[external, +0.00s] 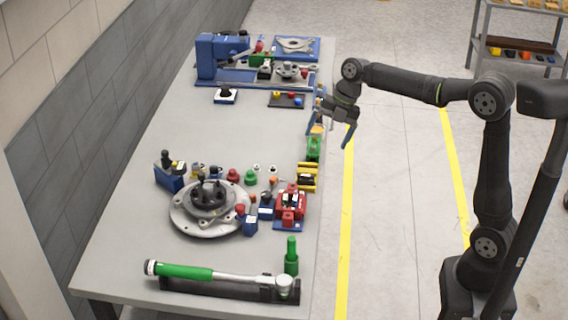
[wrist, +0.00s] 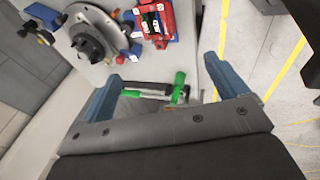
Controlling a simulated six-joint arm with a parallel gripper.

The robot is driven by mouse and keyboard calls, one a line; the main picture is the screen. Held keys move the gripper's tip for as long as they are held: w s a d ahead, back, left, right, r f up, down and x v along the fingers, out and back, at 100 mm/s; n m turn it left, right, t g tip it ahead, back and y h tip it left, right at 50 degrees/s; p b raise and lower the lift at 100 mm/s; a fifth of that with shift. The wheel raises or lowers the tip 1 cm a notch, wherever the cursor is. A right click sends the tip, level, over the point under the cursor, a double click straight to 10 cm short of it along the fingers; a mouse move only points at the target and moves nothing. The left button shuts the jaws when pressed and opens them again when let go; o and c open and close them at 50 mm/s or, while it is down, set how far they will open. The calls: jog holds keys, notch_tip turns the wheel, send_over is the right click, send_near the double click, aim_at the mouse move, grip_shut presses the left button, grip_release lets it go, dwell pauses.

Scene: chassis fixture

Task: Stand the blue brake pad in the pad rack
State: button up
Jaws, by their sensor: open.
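My gripper (external: 333,122) is open and empty, with its blue fingers spread, above the right edge of the table in the external view. In the wrist view the open gripper (wrist: 160,70) shows nothing between its fingers but the distant table items. A yellow and black slotted holder (external: 308,177), possibly the pad rack, stands at the table's right edge, below my gripper in the picture. A small dark blue block (external: 265,213) sits between the disc and the red fixture; I cannot tell whether it is the blue brake pad.
A grey disc with a black hub (external: 207,200), a red fixture (external: 291,206) and a green-handled wrench (external: 185,271) occupy the near table. A green peg (external: 291,255) stands by the wrench. A blue machine (external: 212,58) stands at the far end. The table's middle (external: 230,130) is clear.

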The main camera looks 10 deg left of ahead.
jog(key=c, duration=1.4)
jog(key=m+t+h, duration=0.2)
jog(key=m+h, duration=0.2)
jog(key=m, duration=2.9)
send_over(295, 197)
jog(key=f, duration=1.4)
jog(key=shift+w+d, duration=0.25)
jog(key=shift+d, duration=0.1)
jog(key=m, duration=0.1)
jog(key=f+m, duration=0.1)
jog(key=m, duration=0.1)
jog(key=shift+s+a+f, duration=0.15)
jog(key=shift+s+a, duration=0.1)
jog(key=shift+a, duration=0.05)
jog(key=shift+f, duration=2)
jog(key=shift+c, duration=0.5)
